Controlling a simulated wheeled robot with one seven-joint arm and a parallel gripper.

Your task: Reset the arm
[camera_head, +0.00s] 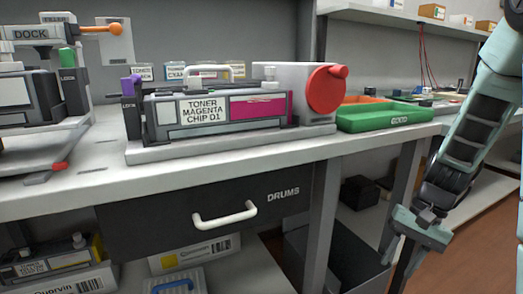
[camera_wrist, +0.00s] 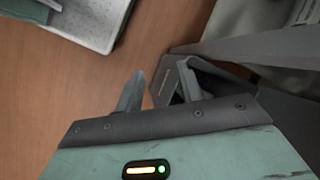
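My arm hangs at the right of the head view, in front of the workbench. My gripper (camera_head: 401,262) points down there, low beside the bench leg and apart from the bench. In the wrist view my gripper (camera_wrist: 153,88) shows two grey fingers with a gap between them. Nothing is held between them. The wooden floor (camera_wrist: 75,85) lies beyond the fingertips. The fingertips are small in the head view and partly cut by the lower edge.
A toner magenta unit (camera_head: 220,108) with a red knob (camera_head: 327,90) stands on the bench (camera_head: 270,150). A green tray (camera_head: 385,117) sits right of it. Below are a black DRUMS drawer (camera_head: 165,205) and a dark bin (camera_head: 335,262) near my gripper.

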